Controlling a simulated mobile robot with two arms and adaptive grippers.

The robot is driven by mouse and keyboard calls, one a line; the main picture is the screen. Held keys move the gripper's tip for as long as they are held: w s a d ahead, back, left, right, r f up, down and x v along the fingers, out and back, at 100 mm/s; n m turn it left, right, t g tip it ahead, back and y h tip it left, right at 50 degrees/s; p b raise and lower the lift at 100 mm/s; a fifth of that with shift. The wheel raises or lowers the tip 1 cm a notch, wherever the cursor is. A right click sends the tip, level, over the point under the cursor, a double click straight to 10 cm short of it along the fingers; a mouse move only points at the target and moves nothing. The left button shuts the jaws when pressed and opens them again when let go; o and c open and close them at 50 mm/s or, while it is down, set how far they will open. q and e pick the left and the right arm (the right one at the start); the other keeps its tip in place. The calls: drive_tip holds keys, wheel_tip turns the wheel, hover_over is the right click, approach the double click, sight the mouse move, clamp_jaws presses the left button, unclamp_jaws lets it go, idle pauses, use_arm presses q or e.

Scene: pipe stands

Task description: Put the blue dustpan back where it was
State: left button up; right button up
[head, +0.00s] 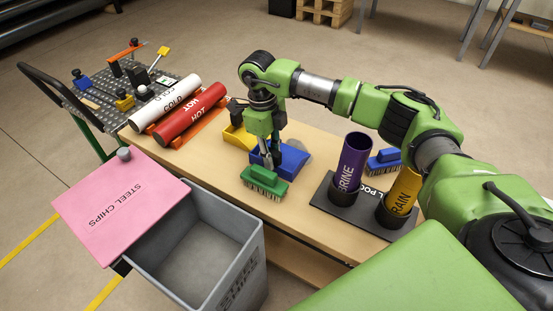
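The blue dustpan (293,160) lies on the wooden bench top, just right of my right gripper. My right gripper (268,158) points down at the dustpan's left side, behind the green brush. Its fingers are small and partly overlap the dustpan, so I cannot tell whether they are open, shut, or touching it. The dustpan's handle cannot be made out. My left gripper is not in the head view.
A green brush (264,182), a yellow dustpan (238,137) and a blue brush (384,162) are close by. Purple (351,165) and yellow (402,190) pipes stand upright at right. Red (191,115) and white (166,104) pipes lie at left. An open grey bin (253,262) stands in front.

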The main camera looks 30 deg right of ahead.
clamp_jaws()
